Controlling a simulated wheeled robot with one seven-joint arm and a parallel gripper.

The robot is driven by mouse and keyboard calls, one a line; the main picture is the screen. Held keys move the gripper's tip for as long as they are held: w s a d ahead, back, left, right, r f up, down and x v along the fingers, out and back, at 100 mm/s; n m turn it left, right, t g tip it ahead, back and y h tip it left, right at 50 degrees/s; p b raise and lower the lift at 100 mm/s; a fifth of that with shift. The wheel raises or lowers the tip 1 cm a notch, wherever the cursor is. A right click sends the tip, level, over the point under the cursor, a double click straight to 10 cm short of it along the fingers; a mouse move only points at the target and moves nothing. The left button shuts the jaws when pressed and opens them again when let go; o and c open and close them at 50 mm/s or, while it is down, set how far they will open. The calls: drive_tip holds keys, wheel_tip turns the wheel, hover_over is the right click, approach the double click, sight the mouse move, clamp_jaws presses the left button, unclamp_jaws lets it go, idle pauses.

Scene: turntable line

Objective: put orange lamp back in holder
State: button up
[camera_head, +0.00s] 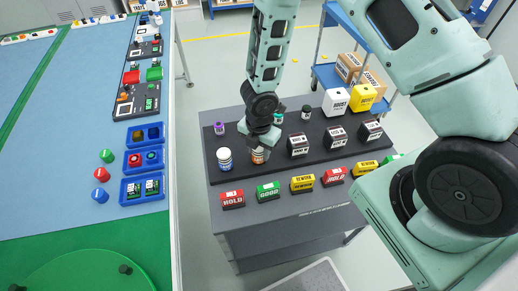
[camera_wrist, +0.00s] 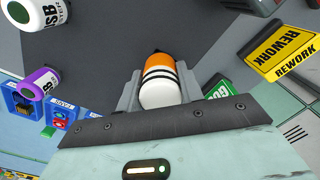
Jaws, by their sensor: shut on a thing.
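The orange lamp (camera_wrist: 161,82) is a short cylinder with an orange end, black bands and a white rounded end. My gripper (camera_wrist: 158,82) is shut on it, with one grey finger on each side. In the head view my gripper (camera_head: 258,143) points down over the dark board on the grey cart, and the lamp (camera_head: 259,156) shows just below it. I cannot tell whether the lamp touches the board. No empty holder can be made out for certain; the spot under the gripper is hidden.
On the dark board (camera_head: 225,182) stand a white bottle (camera_head: 224,160), a purple-capped bottle (camera_head: 219,128) and several dark boxes (camera_head: 298,145). Coloured signs, including a red HOLD (camera_head: 232,199) and yellow REWORK (camera_head: 302,183), line the cart's front. A blue-topped table (camera_head: 60,130) stands left.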

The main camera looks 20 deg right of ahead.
drive_tip(key=o, duration=1.2)
wheel_tip(320, 180, up, 17)
drive_tip(key=p, duration=0.2)
drive_tip(key=s+a+r+m+b, duration=0.1)
drive_tip(key=s+a+m+b, duration=0.1)
drive_tip(key=s+m, duration=0.3)
drive_tip(key=s+a+r+m+b, duration=0.1)
drive_tip(key=s+a+m+b, duration=0.1)
drive_tip(key=s+m+b, duration=0.3)
drive_tip(key=s+a+r+m+b, duration=0.1)
drive_tip(key=s+a+m+b, duration=0.1)
drive_tip(key=s+m, duration=0.5)
drive_tip(key=shift+s+a+r+y+b, duration=0.2)
drive_tip(key=shift+s+b, duration=0.2)
drive_tip(key=shift+s, duration=0.4)
drive_tip(key=shift+s+a+r+y+b, duration=0.15)
drive_tip(key=shift+s+b, duration=0.2)
drive_tip(key=shift+s, duration=0.45)
drive_tip(key=shift+d, duration=0.1)
